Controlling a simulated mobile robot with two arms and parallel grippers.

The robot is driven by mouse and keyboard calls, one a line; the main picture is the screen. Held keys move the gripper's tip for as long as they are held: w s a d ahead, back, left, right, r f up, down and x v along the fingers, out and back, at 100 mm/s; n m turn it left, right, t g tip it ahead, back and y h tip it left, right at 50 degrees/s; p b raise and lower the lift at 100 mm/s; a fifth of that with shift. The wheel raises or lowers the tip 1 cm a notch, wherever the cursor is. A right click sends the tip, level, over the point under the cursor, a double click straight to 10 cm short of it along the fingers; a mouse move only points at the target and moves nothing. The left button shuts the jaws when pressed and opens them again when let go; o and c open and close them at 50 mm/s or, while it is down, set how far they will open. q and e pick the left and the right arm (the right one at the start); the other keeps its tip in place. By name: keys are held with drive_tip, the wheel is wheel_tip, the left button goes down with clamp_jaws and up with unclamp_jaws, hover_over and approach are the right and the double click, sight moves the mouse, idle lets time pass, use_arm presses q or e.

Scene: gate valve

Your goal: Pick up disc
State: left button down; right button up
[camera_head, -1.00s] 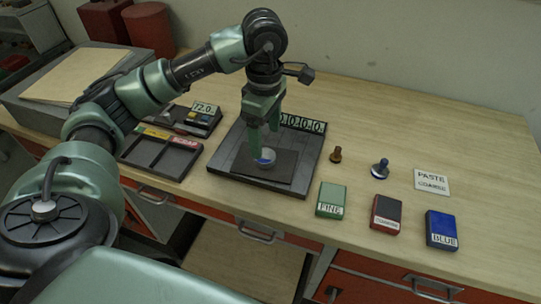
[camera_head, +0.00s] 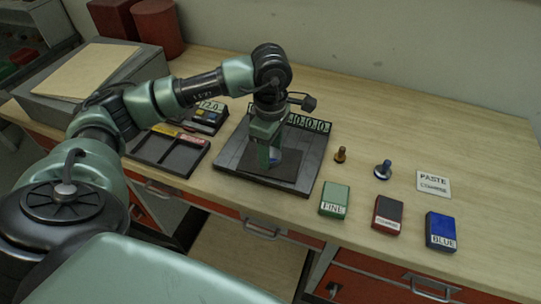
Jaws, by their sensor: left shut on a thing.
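The disc (camera_head: 274,161) is a small pale, bluish round piece, partly hidden by my left gripper. It is at the dark mat on the black plate (camera_head: 232,161) in the middle of the bench. My left gripper (camera_head: 270,160) points down over the plate and is shut on the disc. I cannot tell whether the disc is clear of the mat. My right gripper is not in view.
Behind the gripper is a row of number tiles (camera_head: 315,124). A dark divided tray (camera_head: 160,151) lies to the left. The bench's back right is clear.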

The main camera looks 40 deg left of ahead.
use_arm(q)
drive_tip(key=shift+r, duration=0.1)
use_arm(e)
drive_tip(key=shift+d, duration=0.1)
